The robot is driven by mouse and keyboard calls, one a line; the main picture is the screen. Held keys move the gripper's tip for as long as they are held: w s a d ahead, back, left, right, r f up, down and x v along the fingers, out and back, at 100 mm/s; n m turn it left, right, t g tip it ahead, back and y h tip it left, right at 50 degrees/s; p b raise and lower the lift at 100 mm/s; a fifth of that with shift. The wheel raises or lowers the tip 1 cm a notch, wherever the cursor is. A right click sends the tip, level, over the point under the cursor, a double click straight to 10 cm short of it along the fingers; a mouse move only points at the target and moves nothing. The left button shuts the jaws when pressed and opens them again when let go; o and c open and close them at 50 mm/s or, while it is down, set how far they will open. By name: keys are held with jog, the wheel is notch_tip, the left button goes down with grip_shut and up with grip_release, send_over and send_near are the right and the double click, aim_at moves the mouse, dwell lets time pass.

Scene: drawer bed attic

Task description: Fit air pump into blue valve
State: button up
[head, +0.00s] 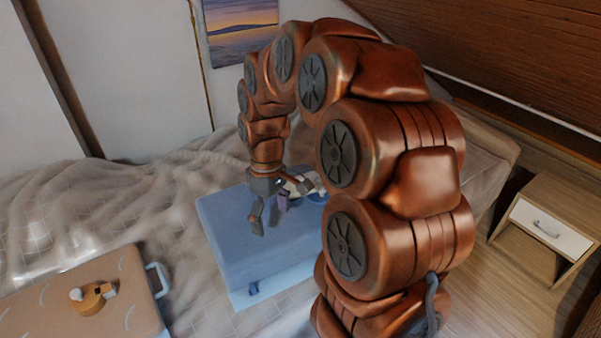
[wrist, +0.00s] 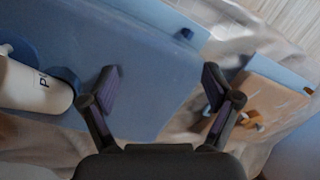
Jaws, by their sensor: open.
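The air pump appears to be the white cylinder with dark lettering and blue ends (wrist: 35,88) at the left of the wrist view. It lies on the blue inflatable mattress (head: 228,235); in the head view it is mostly hidden behind my gripper. A small dark blue valve (head: 253,288) sticks out at the near edge of the mattress. The valve also shows at the top of the wrist view (wrist: 184,34). My gripper (head: 268,217) is open and empty above the mattress, between the pump and the valve. In the wrist view its fingers (wrist: 160,74) are spread apart.
The mattress lies on a bed with a rumpled quilt (head: 175,215). An orange-brown case (head: 125,265) with a blue handle lies at the lower left, with a small orange-brown object (head: 92,298) on it. A wooden nightstand (head: 545,225) stands at the right under the sloped ceiling.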

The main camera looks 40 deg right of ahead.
jog(key=w+d+r+p, duration=0.3)
jog(key=w+d+p, duration=0.1)
jog(key=w+d, duration=0.35)
jog(key=n+t+p, duration=0.1)
jog(key=p, duration=0.2)
send_over(298, 177)
jog(key=shift+w+d+f, duration=0.1)
jog(key=shift+f, duration=0.1)
jog(key=shift+w+d+f, duration=0.1)
jog(key=shift+d, duration=0.25)
jog(key=shift+d+f, duration=0.1)
jog(key=shift+f, duration=0.15)
jog(key=shift+s+a+f+p, duration=0.15)
jog(key=shift+f+p, duration=0.1)
jog(key=shift+f, duration=1)
jog(key=shift+s+a+f+p, duration=0.1)
jog(key=shift+s+f+p, duration=0.1)
jog(key=shift+f, duration=1)
jog(key=shift+s+a+f+p, duration=0.15)
jog(key=shift+f+p, duration=0.1)
jog(key=shift+f, duration=1)
